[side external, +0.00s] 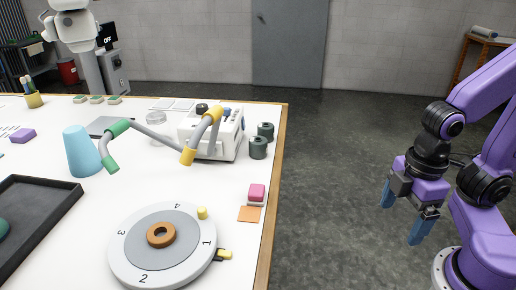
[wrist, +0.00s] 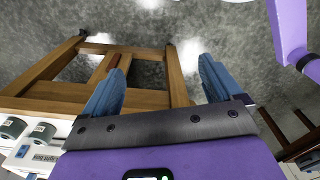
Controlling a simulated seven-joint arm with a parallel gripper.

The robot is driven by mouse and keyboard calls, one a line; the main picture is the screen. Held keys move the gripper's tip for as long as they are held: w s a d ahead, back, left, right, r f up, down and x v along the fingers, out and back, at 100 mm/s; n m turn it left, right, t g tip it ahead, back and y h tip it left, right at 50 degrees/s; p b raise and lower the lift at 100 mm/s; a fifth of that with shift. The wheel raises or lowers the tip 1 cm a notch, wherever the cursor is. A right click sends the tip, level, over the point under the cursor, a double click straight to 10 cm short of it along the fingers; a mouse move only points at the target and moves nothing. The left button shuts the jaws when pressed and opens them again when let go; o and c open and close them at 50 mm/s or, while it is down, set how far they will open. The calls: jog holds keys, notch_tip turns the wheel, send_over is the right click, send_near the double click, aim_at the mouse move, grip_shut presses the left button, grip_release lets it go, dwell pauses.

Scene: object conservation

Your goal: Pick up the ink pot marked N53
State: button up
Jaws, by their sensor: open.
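Two dark grey-green ink pots stand side by side near the table's right edge, the nearer pot (side external: 258,149) and the farther pot (side external: 266,130). In the wrist view two pots show at the left edge, one pot (wrist: 12,128) beside another pot (wrist: 41,133). Their top labels are too small to read, so I cannot tell which is N53. My gripper (side external: 403,214) is open and empty, out over the floor to the right of the table and well apart from both pots. Its blue fingers (wrist: 160,75) are spread in the wrist view.
A white machine (side external: 222,145) stands just left of the pots, with a jointed lamp-like arm (side external: 150,132) in front. A pink block (side external: 257,191), an orange square (side external: 250,214) and a numbered turntable (side external: 130,250) lie nearer. The floor between table and gripper is clear.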

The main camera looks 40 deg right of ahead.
jog(key=w+a+f+m+t+y, duration=0.25)
jog(key=w+a, duration=0.25)
jog(key=w, duration=0.3)
jog(key=m+t, duration=0.8)
jog(key=t, duration=0.3)
send_near(265, 149)
jog(key=x, duration=0.6)
jog(key=shift+a+f, duration=0.3)
jog(key=shift+a, duration=0.05)
jog(key=shift+d+x, duration=0.2)
jog(key=shift+x, duration=1.1)
jog(key=shift+d+x, duration=0.25)
jog(key=shift+x, duration=1.1)
jog(key=shift+w+r, duration=0.15)
jog(key=c, duration=1.2)
